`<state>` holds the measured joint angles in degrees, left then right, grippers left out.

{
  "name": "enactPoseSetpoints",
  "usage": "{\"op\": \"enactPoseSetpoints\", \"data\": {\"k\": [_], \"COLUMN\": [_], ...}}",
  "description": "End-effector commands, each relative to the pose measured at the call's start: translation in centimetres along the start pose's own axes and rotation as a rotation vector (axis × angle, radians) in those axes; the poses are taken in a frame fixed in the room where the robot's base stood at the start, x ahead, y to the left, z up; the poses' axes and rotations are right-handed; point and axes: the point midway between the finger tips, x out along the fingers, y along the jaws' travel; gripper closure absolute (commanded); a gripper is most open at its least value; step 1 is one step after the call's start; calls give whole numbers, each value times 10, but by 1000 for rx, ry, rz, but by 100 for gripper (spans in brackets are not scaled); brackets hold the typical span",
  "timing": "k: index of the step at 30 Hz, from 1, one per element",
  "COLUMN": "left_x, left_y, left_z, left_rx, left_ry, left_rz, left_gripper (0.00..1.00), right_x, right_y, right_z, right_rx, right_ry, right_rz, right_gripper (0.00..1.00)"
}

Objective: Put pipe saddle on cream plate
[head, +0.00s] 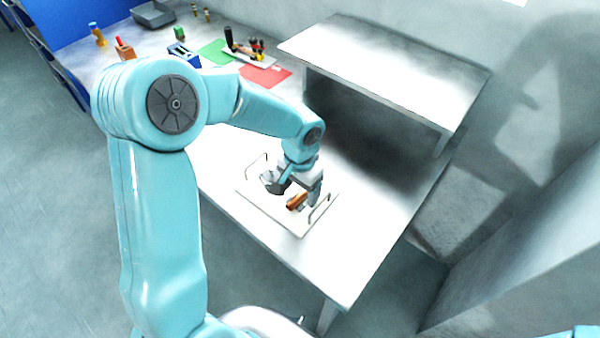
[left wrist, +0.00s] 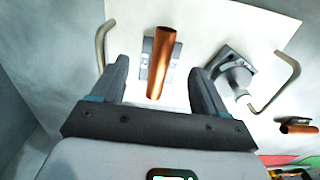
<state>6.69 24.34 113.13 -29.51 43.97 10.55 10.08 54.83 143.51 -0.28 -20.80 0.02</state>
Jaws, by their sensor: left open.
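A pale board with two wire handles, which looks like the cream plate (head: 262,202), lies on the table; it fills much of the left wrist view (left wrist: 215,22). A copper pipe (left wrist: 163,62) lies across a grey bracket (left wrist: 147,72), apparently a pipe saddle; the pipe also shows in the head view (head: 296,202). A second grey bracket-like piece (left wrist: 236,74) sits to its right on the board. I cannot tell for sure which piece is the pipe saddle. My left gripper (head: 298,191) is open above the board, its fingers either side of the pipe in the left wrist view. My right gripper is out of view.
A raised grey shelf (head: 390,75) stands behind the board. Green (head: 215,51) and red (head: 266,76) mats and a tool holder (head: 243,52) are at the back. Another copper piece (left wrist: 299,127) lies beyond the board's handle. The table's near right part is clear.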

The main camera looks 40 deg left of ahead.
Motion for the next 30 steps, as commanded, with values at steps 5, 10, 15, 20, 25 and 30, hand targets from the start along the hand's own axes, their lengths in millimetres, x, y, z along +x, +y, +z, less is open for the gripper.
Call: {"op": "enactPoseSetpoints", "data": {"k": [5,10,15,20,25,30], "left_x": [-44,-80,-100,-105,-105,-105], "left_y": [0,0,0,0,0,0], "left_z": [-1,0,0,0,0,0], "left_rx": [0,0,0,0,0,0], "left_ry": [8,5,3,1,1,1], "left_rz": [-1,1,0,0,0,0], "left_gripper": [26,26,26,26,26,26], "right_x": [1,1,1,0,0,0], "right_y": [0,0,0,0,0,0], "right_z": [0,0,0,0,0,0], "right_rx": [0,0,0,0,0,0], "right_ry": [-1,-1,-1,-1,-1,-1], "right_rz": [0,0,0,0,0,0], "right_gripper": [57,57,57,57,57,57]}}
